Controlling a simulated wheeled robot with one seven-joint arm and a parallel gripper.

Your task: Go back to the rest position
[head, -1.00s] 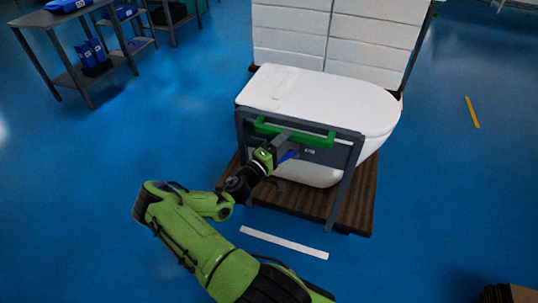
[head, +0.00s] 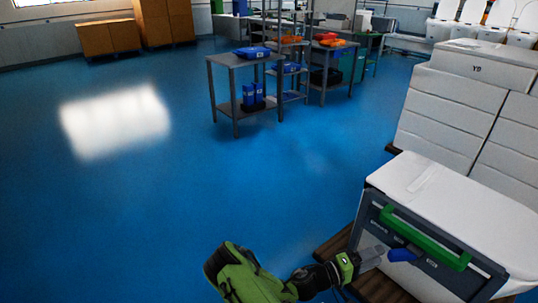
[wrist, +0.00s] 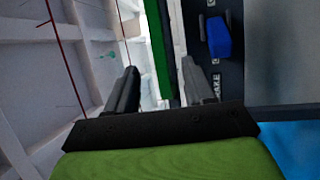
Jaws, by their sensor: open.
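The green handle bar (head: 425,238) runs across the panel; in the wrist view the green bar (wrist: 158,40) shows beyond the gap between the fingers. The head view does not show clearly whether the fingers touch the panel.
A blue knob (head: 402,255) sits on the panel beside my gripper. Metal shelves (head: 235,95) with blue bins stand at the back. The blue floor (head: 150,200) at left is open.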

